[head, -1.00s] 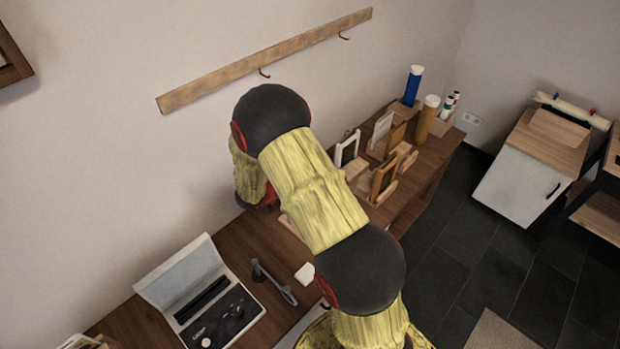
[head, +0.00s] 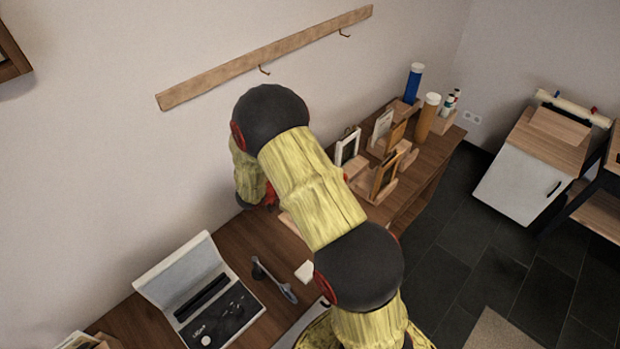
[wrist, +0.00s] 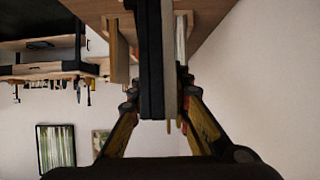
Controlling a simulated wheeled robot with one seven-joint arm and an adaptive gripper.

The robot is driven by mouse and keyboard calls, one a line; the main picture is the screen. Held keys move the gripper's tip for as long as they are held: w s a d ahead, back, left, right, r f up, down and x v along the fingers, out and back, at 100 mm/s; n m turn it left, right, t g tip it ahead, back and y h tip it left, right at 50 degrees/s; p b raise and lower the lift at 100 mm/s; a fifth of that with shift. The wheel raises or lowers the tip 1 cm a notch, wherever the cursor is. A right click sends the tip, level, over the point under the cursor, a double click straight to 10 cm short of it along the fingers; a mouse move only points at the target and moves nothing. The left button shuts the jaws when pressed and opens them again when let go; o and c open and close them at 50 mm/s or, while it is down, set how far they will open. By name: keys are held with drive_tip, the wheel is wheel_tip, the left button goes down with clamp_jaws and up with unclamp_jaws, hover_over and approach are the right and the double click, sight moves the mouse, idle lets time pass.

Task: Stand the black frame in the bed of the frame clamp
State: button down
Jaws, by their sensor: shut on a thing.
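My gripper (wrist: 158,92) is shut on the black frame (wrist: 151,60) in the wrist view. The frame shows edge-on between the two fingers, as a dark upright slab with a paler layer along its right side. Its far end runs out of the top of the picture. In the head view my arm hides the gripper, and I cannot make out the held frame there. I cannot surely pick out the frame clamp in either view; a pale wooden piece (head: 290,226) beside my arm is mostly hidden.
A white frame (head: 347,146) and several other frames stand in wooden holders on the bench (head: 425,165). A blue bottle (head: 413,82) and an amber cylinder (head: 428,117) stand behind them. An open case (head: 190,280) and a grey tool (head: 275,280) lie at the left.

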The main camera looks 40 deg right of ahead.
drive_tip(key=shift+f+b, duration=0.9)
drive_tip(key=shift+f, duration=1.3)
drive_tip(key=c, duration=1.6)
unclamp_jaws()
drive_tip(key=shift+c, duration=0.2)
drive_tip(key=shift+o, duration=0.3)
drive_tip(key=v, duration=1.2)
wheel_tip(320, 180, up, 9)
drive_tip(key=p, duration=1)
